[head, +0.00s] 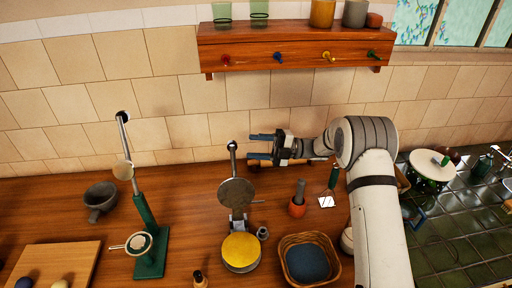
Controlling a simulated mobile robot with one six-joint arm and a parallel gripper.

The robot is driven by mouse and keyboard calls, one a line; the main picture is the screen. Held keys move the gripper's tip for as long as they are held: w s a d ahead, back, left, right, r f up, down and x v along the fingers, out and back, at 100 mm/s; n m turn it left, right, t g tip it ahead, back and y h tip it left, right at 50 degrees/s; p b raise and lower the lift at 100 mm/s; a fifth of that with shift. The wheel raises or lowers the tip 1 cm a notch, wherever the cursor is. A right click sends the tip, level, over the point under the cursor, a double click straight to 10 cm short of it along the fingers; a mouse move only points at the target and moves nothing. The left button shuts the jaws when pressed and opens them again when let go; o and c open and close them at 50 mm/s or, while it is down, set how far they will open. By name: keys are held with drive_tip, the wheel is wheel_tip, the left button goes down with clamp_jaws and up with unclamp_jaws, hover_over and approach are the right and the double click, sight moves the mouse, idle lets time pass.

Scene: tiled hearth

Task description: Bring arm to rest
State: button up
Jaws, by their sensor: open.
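My gripper (260,147) is in the middle of the head view, above the back of the wooden counter (190,190) and in front of the tiled wall. Its two blue fingers point left and are apart, with nothing visible between them. My arm comes up from the lower right and bends to the left. The fingertips are close to the top of an upright metal rod in the picture; I cannot tell whether they touch it.
A device with a round grey plate (237,192) and yellow disc (241,250) stands below the gripper. A green stand (150,240) is left. A basket (285,245) with a dark blue inside and a small red pot (297,208) are near the arm. A wooden shelf (295,45) hangs above.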

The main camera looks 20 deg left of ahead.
idle(0.3)
drive_tip(key=s+d+r+n+t+h+b, duration=0.25)
drive_tip(key=s+d+n+h, duration=0.25)
drive_tip(key=s+d+n, duration=0.25)
drive_tip(key=s+d+r+n+t+h+b, duration=0.1)
drive_tip(key=s+d+r+n+t+h, duration=0.15)
drive_tip(key=s+d+n+h, duration=0.4)
drive_tip(key=s+d+f+n+t+h+b, duration=0.1)
drive_tip(key=s+d+n+t+h, duration=0.2)
drive_tip(key=s+d+n, duration=0.4)
drive_tip(key=s+d+f+n+t+h+b, duration=0.1)
drive_tip(key=s+d+n+t+h, duration=0.2)
drive_tip(key=s+d+n, duration=0.4)
drive_tip(key=d+n, duration=0.5)
drive_tip(key=d, duration=0.3)
drive_tip(key=shift+t, duration=0.4)
